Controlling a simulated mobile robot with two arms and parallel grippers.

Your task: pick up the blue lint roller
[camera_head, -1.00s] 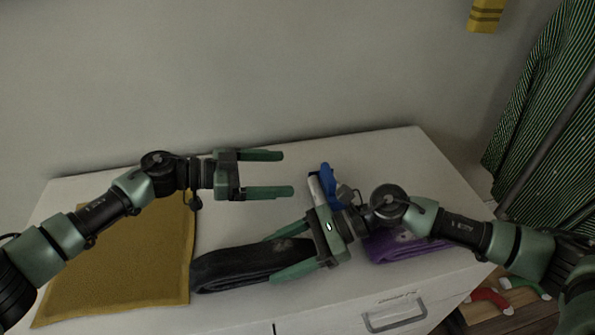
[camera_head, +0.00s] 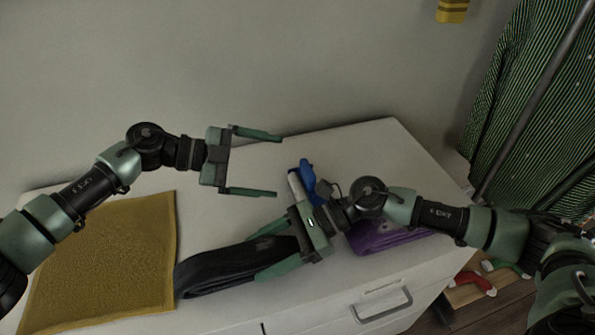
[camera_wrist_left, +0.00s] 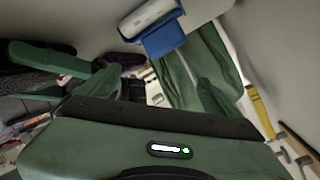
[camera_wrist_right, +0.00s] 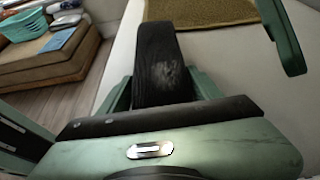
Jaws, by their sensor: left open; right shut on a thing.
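The blue lint roller (camera_head: 309,180) lies on the white dresser top, its white roll beside the blue part, just behind my right gripper. In the left wrist view the lint roller (camera_wrist_left: 165,37) shows at the top, ahead of the fingers. My left gripper (camera_head: 264,165) is open and empty above the dresser, left of the lint roller. My right gripper (camera_head: 268,256) is shut on a folded black cloth (camera_head: 215,270). The right wrist view shows the black cloth (camera_wrist_right: 160,62) between its fingers.
A mustard cloth (camera_head: 110,260) lies on the dresser's left part. A folded purple cloth (camera_head: 375,238) lies under my right arm. The white dresser top (camera_head: 365,150) is clear toward the back right. A wall stands behind; a striped green cloth (camera_head: 520,110) hangs at right.

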